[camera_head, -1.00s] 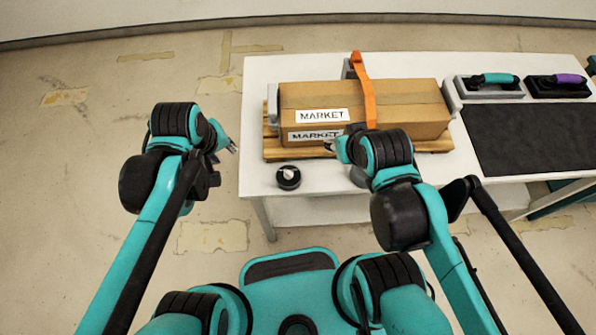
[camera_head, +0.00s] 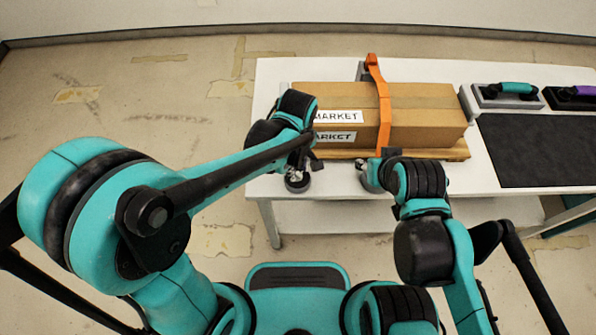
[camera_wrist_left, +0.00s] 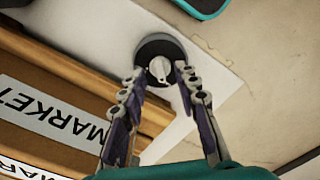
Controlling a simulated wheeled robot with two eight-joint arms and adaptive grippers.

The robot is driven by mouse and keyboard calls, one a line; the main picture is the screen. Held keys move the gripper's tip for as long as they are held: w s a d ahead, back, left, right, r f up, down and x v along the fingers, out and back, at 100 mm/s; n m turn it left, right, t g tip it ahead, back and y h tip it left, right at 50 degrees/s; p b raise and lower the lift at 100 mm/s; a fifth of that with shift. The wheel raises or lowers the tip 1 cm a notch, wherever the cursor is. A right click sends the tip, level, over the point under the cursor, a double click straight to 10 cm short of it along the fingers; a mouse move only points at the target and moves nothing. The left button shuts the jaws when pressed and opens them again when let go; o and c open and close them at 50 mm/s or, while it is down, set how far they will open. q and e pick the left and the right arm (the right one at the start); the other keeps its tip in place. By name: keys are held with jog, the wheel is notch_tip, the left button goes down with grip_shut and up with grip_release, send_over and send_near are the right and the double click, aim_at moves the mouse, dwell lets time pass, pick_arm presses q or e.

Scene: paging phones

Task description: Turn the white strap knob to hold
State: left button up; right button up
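The white strap knob (camera_wrist_left: 159,69) sits on a round black base near the table's front-left corner; it also shows in the head view (camera_head: 297,178). My left gripper (camera_wrist_left: 160,72) is open, with one fingertip on each side of the white knob and no clear grip on it. In the head view my left gripper (camera_head: 297,170) is over the knob and partly hides it. My right gripper (camera_head: 375,163) is at the table's front edge by the box; its fingers are too small to read.
A brown box (camera_head: 430,107) with "MARKET" labels lies on a wooden pallet (camera_head: 447,154), with an orange strap (camera_head: 383,105) over it. A dark mat (camera_head: 535,150) and two holders with teal (camera_head: 512,88) and purple (camera_head: 590,91) handsets are at right.

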pick_arm(q)
jog(key=shift+f, duration=0.5)
grip_shut()
